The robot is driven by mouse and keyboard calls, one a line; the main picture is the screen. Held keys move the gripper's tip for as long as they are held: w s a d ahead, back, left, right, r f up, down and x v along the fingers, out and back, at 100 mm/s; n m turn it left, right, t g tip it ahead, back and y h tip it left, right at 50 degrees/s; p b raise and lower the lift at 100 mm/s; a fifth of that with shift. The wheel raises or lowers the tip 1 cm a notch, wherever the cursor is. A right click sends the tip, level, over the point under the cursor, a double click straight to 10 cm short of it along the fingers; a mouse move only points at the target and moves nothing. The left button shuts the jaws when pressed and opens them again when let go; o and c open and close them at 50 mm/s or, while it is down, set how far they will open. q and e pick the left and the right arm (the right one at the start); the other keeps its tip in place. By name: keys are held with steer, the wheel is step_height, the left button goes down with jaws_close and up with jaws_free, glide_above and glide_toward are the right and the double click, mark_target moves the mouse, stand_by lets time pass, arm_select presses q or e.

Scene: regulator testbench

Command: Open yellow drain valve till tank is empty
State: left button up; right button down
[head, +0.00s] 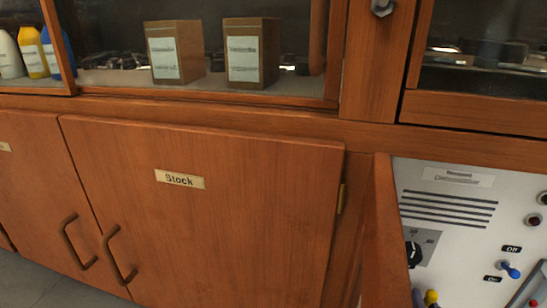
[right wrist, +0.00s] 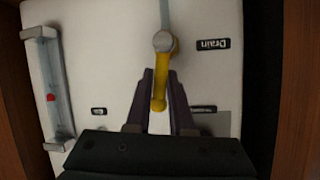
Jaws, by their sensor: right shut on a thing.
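The yellow drain valve lever (right wrist: 159,90) shows in the right wrist view. It hangs from a round grey hub (right wrist: 163,41) on a light panel, beside a black "Drain" label (right wrist: 213,44). My right gripper (right wrist: 162,84) has its dark fingers on both sides of the lever and is shut on it. The lever's lower end shows between the fingers. A clear tube with a red marker (right wrist: 51,97) is at the left of that view; I cannot read a liquid level in it. My left gripper is not in view.
In the head view, a white control panel (head: 449,210) with a dial, On and Off labels and several knobs is at the right, beside a wooden edge (head: 382,225). A closed "Stock" cabinet door (head: 230,230) fills the middle. Boxes (head: 252,53) stand behind glass above.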

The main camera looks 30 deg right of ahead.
steer(key=c, duration=0.8)
jaws_free()
steer(key=shift+a+r, duration=0.1)
steer(key=shift+s+a+r+p, duration=0.2)
steer(key=shift+a+p, duration=0.05)
steer(key=shift+p, duration=0.15)
steer(key=p+v, duration=0.4)
steer(key=v, duration=0.5)
steer(key=shift+f, duration=0.1)
